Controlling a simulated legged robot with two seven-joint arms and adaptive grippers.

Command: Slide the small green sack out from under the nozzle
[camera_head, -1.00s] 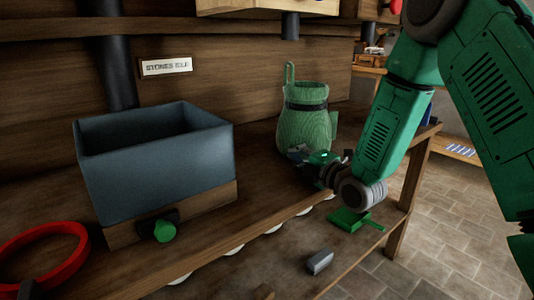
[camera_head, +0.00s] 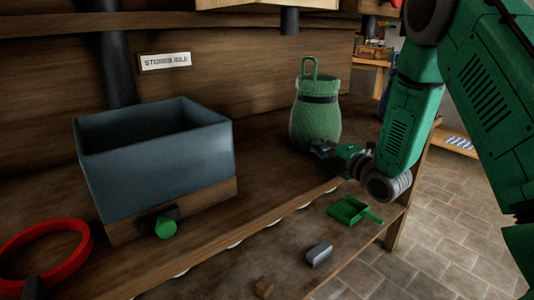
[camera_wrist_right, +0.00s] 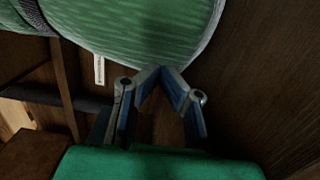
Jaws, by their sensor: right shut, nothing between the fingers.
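The small green sack (camera_head: 315,122), with a dark band and a green loop on top, stands upright on the wooden bench. The dark nozzle (camera_head: 289,20) hangs above and slightly left of it. My right gripper (camera_head: 316,148) is at the sack's lower front right side. In the right wrist view its fingers (camera_wrist_right: 160,72) meet at the tips, shut and empty, and seem to press against the sack (camera_wrist_right: 140,30). The contact itself is partly hidden. My left gripper is not in view.
A blue-grey open bin (camera_head: 155,160) with a green knob (camera_head: 165,228) stands left on the bench. A red ring (camera_head: 45,250) is at the lower left. A green scoop-like tray (camera_head: 350,210) and a grey block (camera_head: 319,253) lie lower at the front. Bench room right of the sack is clear.

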